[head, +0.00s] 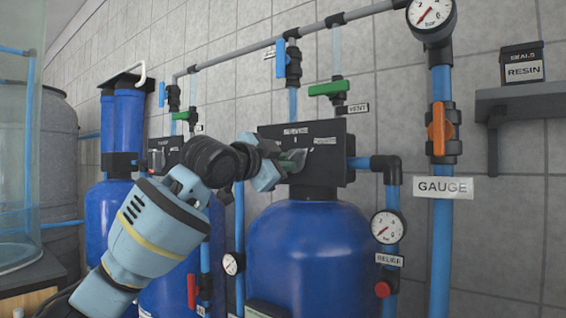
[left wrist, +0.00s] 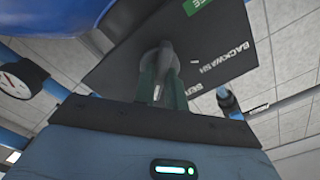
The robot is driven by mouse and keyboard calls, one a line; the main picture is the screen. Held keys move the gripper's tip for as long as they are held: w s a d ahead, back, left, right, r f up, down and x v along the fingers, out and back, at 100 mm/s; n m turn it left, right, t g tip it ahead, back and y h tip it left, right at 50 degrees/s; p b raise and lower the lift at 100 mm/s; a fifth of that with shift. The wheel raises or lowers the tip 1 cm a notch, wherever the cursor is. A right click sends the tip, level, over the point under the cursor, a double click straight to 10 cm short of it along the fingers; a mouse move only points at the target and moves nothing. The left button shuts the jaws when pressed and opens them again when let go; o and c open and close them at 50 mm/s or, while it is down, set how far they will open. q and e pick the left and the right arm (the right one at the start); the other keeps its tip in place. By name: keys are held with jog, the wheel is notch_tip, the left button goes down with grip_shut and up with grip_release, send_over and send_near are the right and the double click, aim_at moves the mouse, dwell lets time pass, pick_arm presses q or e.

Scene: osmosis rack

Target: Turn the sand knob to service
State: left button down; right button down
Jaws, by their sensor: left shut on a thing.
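My left gripper (head: 285,165) reaches in from the left to the front of the black valve head (head: 325,136) on top of the big blue tank (head: 322,250). In the left wrist view my left gripper's fingers (left wrist: 163,92) are shut on a grey knob (left wrist: 164,57) on the dark face plate. The plate (left wrist: 210,48) carries a "BACKWASH" label, part of a second white label and a green label. In the head view the gripper hides most of the knob, and the label (head: 296,131) above it is too small to read surely. My right gripper is not in view.
A grey pipe runs above the valve head, with a green-handled valve (head: 330,89). To the right are the orange-handled valve (head: 441,128), the GAUGE sign (head: 443,187) and a lower gauge (head: 388,227). A shelf (head: 530,99) holds a RESIN box (head: 522,70).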

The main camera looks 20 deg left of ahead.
pick_arm(q)
jog(key=shift+n, duration=4.9)
jog(key=c, duration=1.4)
grip_release()
jog(key=shift+c, duration=0.2)
jog(key=v, duration=0.7)
jog(key=shift+s, duration=0.4)
jog(key=shift+a, duration=0.1)
